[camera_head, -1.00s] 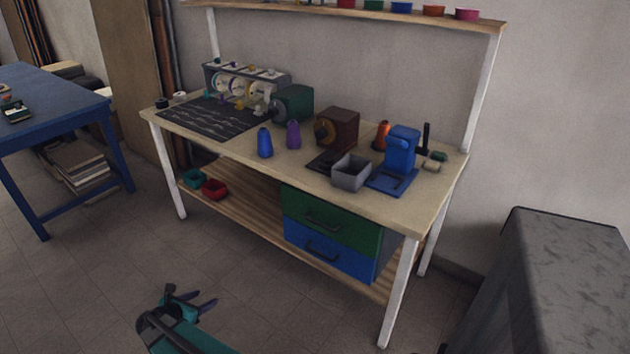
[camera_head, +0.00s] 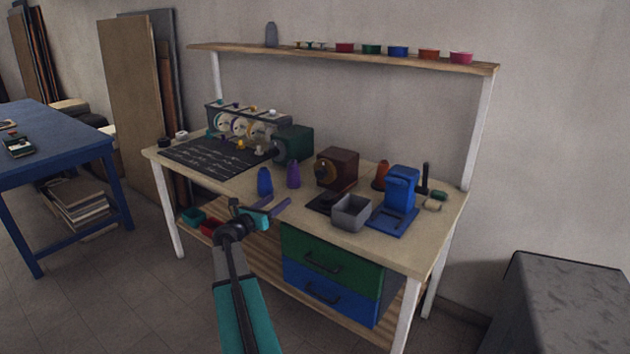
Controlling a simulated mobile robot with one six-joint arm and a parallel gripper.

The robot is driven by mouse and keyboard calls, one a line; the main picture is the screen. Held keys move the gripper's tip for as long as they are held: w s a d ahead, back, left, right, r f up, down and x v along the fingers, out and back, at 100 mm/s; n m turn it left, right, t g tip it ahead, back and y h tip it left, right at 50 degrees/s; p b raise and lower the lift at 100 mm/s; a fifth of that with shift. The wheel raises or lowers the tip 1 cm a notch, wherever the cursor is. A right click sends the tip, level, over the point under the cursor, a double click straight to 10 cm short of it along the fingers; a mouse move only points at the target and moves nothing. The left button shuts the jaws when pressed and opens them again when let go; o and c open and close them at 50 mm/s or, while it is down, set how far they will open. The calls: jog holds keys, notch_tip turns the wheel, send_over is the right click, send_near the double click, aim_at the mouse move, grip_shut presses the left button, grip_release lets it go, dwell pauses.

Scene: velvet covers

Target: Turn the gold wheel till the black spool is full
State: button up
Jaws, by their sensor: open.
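My gripper (camera_head: 279,205) is open and empty, in front of the bench's front edge, below and left of the brown machine in the picture. It covers part of the bench edge and lower shelf.
Blue (camera_head: 265,181) and purple (camera_head: 293,174) cones stand near the front edge. A grey bin (camera_head: 351,211) and blue machine (camera_head: 401,188) sit to the right. A green machine (camera_head: 294,144) and dial rack (camera_head: 243,120) are behind. A blue table (camera_head: 50,138) stands left.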

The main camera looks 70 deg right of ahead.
aim_at(319, 176)
jog(key=shift+m+g, duration=0.5)
jog(key=shift+g, duration=0.1)
jog(key=s+d+r, duration=0.2)
jog(key=s, duration=0.1)
jog(key=s+d, duration=0.1)
jog(key=s, duration=0.1)
jog(key=shift+r, duration=0.4)
jog(key=shift+d, duration=0.1)
jog(key=shift+p+x, duration=0.7)
jog(key=shift+x, duration=6.1)
